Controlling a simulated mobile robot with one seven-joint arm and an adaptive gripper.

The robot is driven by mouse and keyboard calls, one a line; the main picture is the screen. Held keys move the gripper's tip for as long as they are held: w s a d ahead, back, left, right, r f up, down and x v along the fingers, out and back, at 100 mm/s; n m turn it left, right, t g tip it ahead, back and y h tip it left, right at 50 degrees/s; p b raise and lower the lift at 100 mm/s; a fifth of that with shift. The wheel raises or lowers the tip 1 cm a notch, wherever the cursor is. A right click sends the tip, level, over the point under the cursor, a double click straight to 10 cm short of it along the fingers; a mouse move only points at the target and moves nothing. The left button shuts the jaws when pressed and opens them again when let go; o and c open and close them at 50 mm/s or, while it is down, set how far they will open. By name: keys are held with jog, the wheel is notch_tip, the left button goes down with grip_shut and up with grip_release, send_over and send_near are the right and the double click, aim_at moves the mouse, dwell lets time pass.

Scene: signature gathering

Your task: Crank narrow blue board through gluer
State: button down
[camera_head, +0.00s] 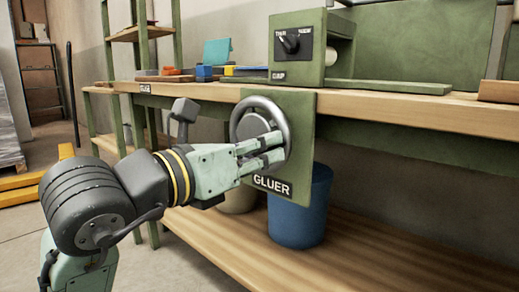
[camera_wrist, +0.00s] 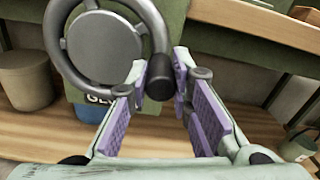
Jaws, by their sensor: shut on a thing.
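The gluer (camera_head: 302,107) is a green panel labelled GLUER on the bench front. Its grey handwheel (camera_head: 249,126) has a round hub and a dark crank knob (camera_wrist: 160,84); the wheel also fills the upper left of the wrist view (camera_wrist: 105,48). My gripper (camera_head: 279,147) is at the wheel's right side, its fingers closed around the knob; its purple pads show in the wrist view (camera_wrist: 162,72). Small blue pieces (camera_head: 205,72) lie on the bench top left of the control box; I cannot tell which is the narrow blue board.
A wooden bench (camera_head: 400,108) carries a green box with a dial (camera_head: 291,42), a teal piece (camera_head: 217,52) and red pieces (camera_head: 166,79). A blue bin (camera_head: 298,215) stands on the lower shelf (camera_head: 350,262) below the gluer. Green shelving posts rise at left.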

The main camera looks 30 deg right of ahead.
dwell(0.5)
jog(key=c, duration=1.4)
grip_release()
jog(key=shift+c, duration=0.2)
jog(key=v, duration=1.2)
